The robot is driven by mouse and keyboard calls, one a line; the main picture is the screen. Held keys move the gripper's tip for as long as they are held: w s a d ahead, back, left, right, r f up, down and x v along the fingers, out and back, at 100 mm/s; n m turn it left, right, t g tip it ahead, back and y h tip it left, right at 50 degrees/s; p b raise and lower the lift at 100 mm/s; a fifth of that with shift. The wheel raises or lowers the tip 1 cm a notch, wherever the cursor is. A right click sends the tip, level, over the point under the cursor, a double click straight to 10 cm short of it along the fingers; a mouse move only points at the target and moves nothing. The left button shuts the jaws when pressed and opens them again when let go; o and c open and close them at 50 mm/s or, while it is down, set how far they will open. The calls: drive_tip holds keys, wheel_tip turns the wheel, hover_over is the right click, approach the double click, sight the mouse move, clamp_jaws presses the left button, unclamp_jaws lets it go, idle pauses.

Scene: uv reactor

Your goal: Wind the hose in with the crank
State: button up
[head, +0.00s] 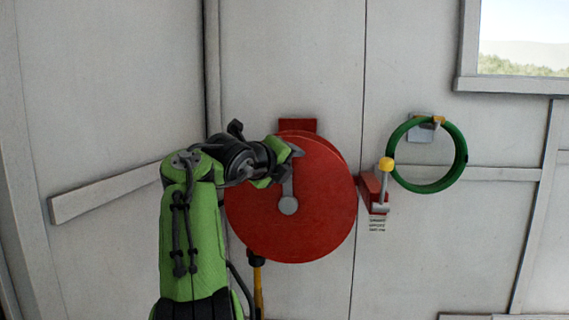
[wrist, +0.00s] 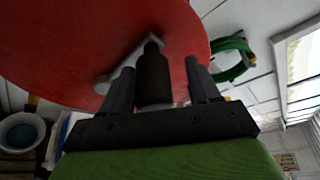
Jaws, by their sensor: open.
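The red hose reel (head: 318,220) is mounted on the wall, its round face towards me. Its grey crank arm (head: 288,190) points up from the hub. The crank's dark handle (wrist: 154,78) stands between my two fingers in the wrist view, with the pale crank arm (wrist: 112,82) behind it. My gripper (head: 284,160) is open around the handle, with gaps seen beside it. A black fitting with a yellow length (head: 258,285) hangs below the reel, partly behind my arm; I cannot tell how much hose is out.
Right of the reel, a red wall box (head: 370,188) carries a lever with a yellow knob (head: 386,163). A green hoop (head: 462,160) hangs on a wall bracket further right. A round container (wrist: 22,132) shows at lower left in the wrist view. The wall left of my arm is mostly bare.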

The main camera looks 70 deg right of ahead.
drive_tip(key=p+v, duration=0.1)
drive_tip(key=v, duration=1.4)
drive_tip(key=shift+a+r, duration=0.2)
drive_tip(key=shift+a, duration=0.2)
